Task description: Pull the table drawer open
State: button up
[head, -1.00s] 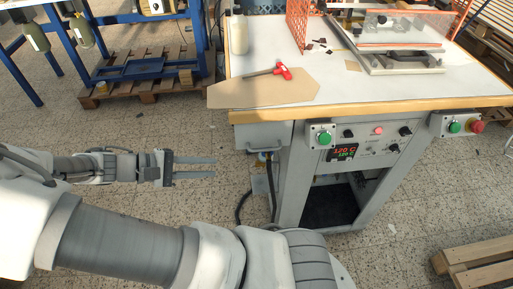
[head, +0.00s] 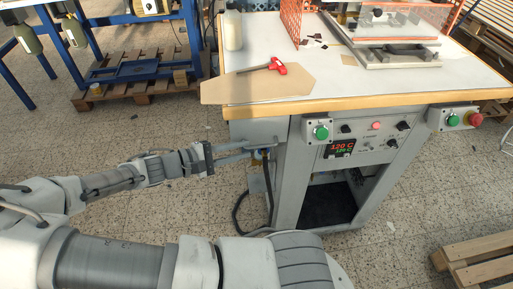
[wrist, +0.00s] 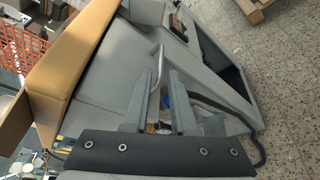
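The grey table drawer (head: 252,128) sits under the left end of the worktable's wooden front edge and looks shut. It also shows in the wrist view (wrist: 120,65), with its metal bar handle (wrist: 159,62). My gripper (head: 274,146) is at the drawer front, its fingers reaching to the handle. In the wrist view my gripper (wrist: 163,72) is open, with a finger on each side of the handle and visible gaps. Contact with the handle cannot be told. In the head view the fingers partly hide the handle.
The worktable top (head: 350,80) holds a board (head: 245,87), a red-handled tool (head: 278,67), a white bottle (head: 233,30) and a press. A control panel (head: 365,140) is right of the drawer. A dark cable (head: 237,210) hangs below. Floor in front is clear; a pallet (head: 475,255) lies right.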

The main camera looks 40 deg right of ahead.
aim_at(254, 147)
jog(key=x, duration=0.5)
jog(key=shift+d+b, duration=0.1)
jog(key=shift+b, duration=0.2)
grip_shut()
dwell(1.1)
